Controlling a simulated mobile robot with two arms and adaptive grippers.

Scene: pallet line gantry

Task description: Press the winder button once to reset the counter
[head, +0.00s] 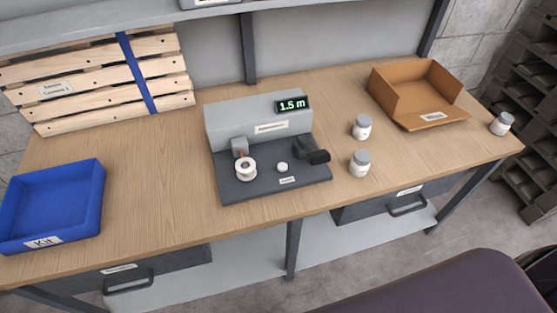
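The winder (258,124) stands in the middle of the wooden table, a grey housing on a dark base plate. Its display (293,104) reads 1.5 m in green. A small round white button (282,168) sits on the base plate, just behind a small white label. A white spool (246,169) is on the left of the plate. A black crank-like part (312,152) is on its right. Neither of my grippers is in view.
A blue Kit bin (53,205) stands at the left and an open cardboard box (418,92) at the back right. White jars with grey lids (360,163) stand right of the winder. A wooden pallet (95,80) leans at the back left. The table between bin and winder is clear.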

